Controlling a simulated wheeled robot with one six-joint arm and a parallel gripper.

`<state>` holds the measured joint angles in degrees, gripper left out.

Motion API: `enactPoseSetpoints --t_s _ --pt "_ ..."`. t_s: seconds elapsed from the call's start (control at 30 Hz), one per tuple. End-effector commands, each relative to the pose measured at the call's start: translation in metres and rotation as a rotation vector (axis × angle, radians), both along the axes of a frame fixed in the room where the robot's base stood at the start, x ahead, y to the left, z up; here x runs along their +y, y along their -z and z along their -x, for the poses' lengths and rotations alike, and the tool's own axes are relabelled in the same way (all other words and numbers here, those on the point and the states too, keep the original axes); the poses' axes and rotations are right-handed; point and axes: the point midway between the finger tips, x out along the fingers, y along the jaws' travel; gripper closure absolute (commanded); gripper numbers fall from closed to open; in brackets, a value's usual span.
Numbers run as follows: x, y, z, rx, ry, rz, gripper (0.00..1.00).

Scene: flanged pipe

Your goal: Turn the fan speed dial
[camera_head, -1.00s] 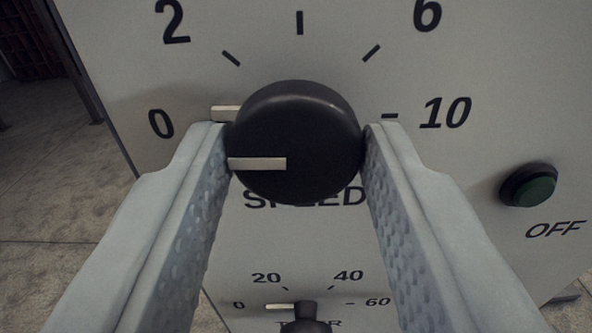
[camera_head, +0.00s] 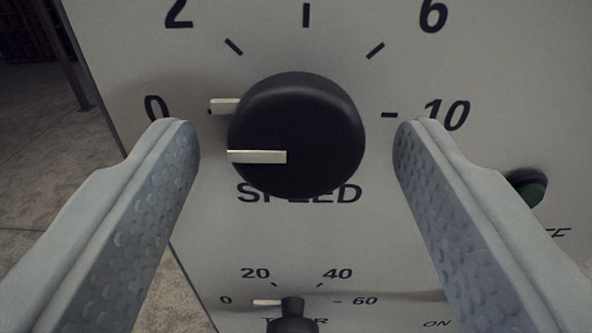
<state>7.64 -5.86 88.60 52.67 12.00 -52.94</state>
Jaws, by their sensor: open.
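The black round speed dial (camera_head: 310,120) is on a pale grey panel (camera_head: 330,230), above the word SPEED. Its white pointer line (camera_head: 257,157) points left, toward the 0 mark. The scale around it shows 0, 2, 6 and 10. My gripper (camera_head: 297,140) is open, with one finger on each side of the dial. A clear gap shows between each finger and the dial. The dial hides part of the word SPEED.
A smaller timer dial (camera_head: 292,310) sits below, with its white pointer near 0. A green button (camera_head: 530,188) is at the right, partly hidden by my right finger. Concrete floor (camera_head: 60,170) shows left of the panel edge.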

Motion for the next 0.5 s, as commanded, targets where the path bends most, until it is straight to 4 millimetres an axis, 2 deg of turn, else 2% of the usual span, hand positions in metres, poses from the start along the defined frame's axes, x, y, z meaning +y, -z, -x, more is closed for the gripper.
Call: enactPoseSetpoints --t_s 0.27,0.5 --pt "0.0 -0.001 0.013 -0.001 0.001 -0.001 0.41" --pt "-0.001 -0.002 0.05 -0.002 0.0 0.001 0.41"
